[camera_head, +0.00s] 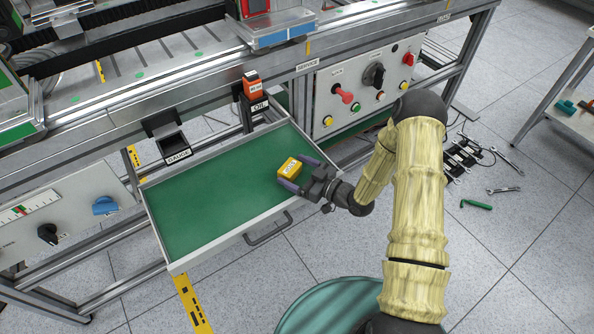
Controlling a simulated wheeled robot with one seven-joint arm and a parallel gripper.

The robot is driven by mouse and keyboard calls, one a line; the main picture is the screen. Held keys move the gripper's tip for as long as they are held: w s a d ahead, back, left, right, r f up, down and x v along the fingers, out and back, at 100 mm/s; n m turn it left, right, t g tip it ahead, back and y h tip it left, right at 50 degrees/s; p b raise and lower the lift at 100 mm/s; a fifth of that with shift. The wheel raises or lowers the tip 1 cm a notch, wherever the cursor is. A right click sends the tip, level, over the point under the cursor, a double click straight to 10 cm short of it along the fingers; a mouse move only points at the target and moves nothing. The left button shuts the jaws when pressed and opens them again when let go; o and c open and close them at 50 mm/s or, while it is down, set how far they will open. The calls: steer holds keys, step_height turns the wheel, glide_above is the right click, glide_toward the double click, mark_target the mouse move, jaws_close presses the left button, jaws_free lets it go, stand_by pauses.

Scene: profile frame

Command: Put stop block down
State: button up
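The stop block is a small yellow block (289,168) with a dark marking on its top. It is at the right part of the green-floored drawer (205,205). My gripper (294,171) reaches in from the right over the drawer's front edge. Its two purple-tipped fingers lie on either side of the block and appear shut on it. I cannot tell whether the block touches the drawer floor or is held just above it.
The drawer floor left of the block is bare. A drawer handle (268,232) faces me. A GAUGE holder (168,140) and an orange item (252,86) in the OIL holder sit behind the drawer. A control panel (365,88) stands behind right. Wrenches (503,189) lie on the floor.

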steer(key=shift+r, duration=0.1)
steer(key=shift+r, duration=0.15)
steer(key=p+v, duration=0.1)
steer(key=v, duration=1.1)
